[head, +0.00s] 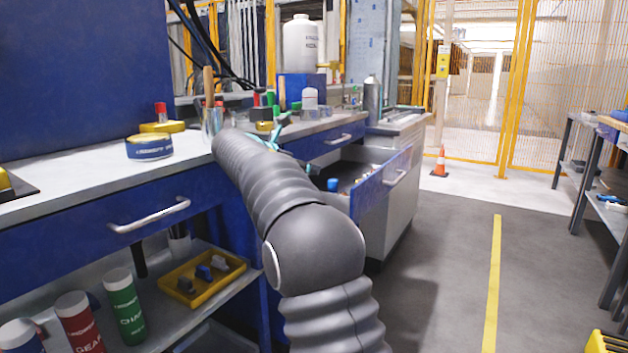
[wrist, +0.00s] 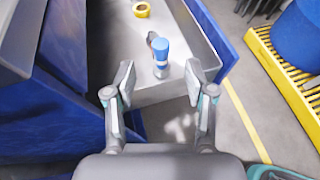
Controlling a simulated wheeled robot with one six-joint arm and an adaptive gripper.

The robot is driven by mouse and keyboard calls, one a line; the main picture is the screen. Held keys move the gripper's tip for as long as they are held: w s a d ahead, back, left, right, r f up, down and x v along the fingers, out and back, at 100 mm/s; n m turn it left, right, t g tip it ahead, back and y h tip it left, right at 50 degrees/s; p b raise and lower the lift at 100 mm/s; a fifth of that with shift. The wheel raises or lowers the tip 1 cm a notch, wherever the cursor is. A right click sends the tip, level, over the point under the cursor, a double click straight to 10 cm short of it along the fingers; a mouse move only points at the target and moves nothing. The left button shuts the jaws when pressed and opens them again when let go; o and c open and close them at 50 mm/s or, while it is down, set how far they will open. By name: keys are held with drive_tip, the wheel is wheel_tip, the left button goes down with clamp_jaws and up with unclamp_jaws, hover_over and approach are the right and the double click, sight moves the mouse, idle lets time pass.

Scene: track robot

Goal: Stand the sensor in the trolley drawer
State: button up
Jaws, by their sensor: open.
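The trolley drawer (wrist: 203,30) is pulled open; its blue front also shows in the head view (head: 385,190). A silver cylinder with a blue top, which looks like the sensor (wrist: 161,54), is in the drawer near one end wall and appears upright. Its blue top also shows in the head view (head: 332,185). My gripper (wrist: 160,76) is open and empty, its two fingers apart on either side of the sensor's line in the wrist view. I cannot tell the height gap; no contact shows. In the head view my arm mostly hides the gripper.
A yellow ring (wrist: 141,10) and a small brown-dark item (wrist: 151,39) lie in the drawer, the latter close behind the sensor. The blue workbench (head: 70,178) stands left of the drawer. Bottles and caps crowd the worktop behind. Floor (head: 440,270) to the right is clear.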

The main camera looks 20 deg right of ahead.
drive_tip(key=shift+s+a, duration=0.1)
drive_tip(key=s+a+f+m+y, duration=0.15)
drive_tip(key=s+m, duration=0.25)
drive_tip(key=s, duration=0.4)
drive_tip(key=s+a+f+m+y, duration=0.1)
drive_tip(key=s+f+m+y, duration=0.15)
drive_tip(key=s, duration=0.55)
drive_tip(key=s+a+f+m+y, duration=0.25)
drive_tip(key=s+m, duration=0.25)
drive_tip(key=s, duration=0.4)
drive_tip(key=s+a+f+m+y, duration=0.3)
drive_tip(key=s+f+m, duration=0.2)
drive_tip(key=s, duration=0.5)
drive_tip(key=s+a+f+m+y, duration=0.3)
drive_tip(key=s+f+m, duration=0.3)
drive_tip(key=s, duration=0.4)
drive_tip(key=shift+s+a+f, duration=0.2)
drive_tip(key=shift+a+f, duration=0.55)
drive_tip(key=shift+f, duration=0.1)
